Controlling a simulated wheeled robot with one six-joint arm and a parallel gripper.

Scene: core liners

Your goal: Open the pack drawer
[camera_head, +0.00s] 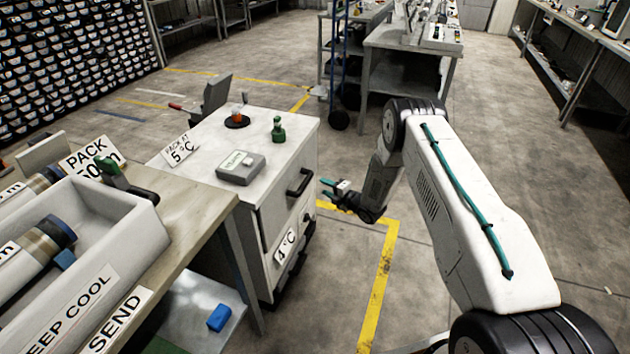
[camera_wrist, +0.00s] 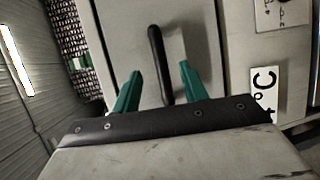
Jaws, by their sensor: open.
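The pack drawer appears to be the upper front of the white cabinet (camera_head: 262,181), which has a black bar handle (camera_head: 299,182) and looks shut. My gripper (camera_head: 328,188) is open and empty, just to the right of the handle in the head view. In the wrist view, the handle (camera_wrist: 160,64) stands upright between the two teal fingers of my gripper (camera_wrist: 158,86), towards their tips. The fingers are apart from it on both sides. A "4 °C" label (camera_head: 285,247) is on the cabinet front below the handle; part of it shows in the wrist view (camera_wrist: 264,92).
A grey box (camera_head: 241,167), a green bottle (camera_head: 277,129) and a "PACK AT 5 °C" sign (camera_head: 180,150) are on the cabinet top. A workbench with a grey tray (camera_head: 135,228) adjoins at left. The floor (camera_head: 345,270) in front of the cabinet is clear, with yellow lines.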

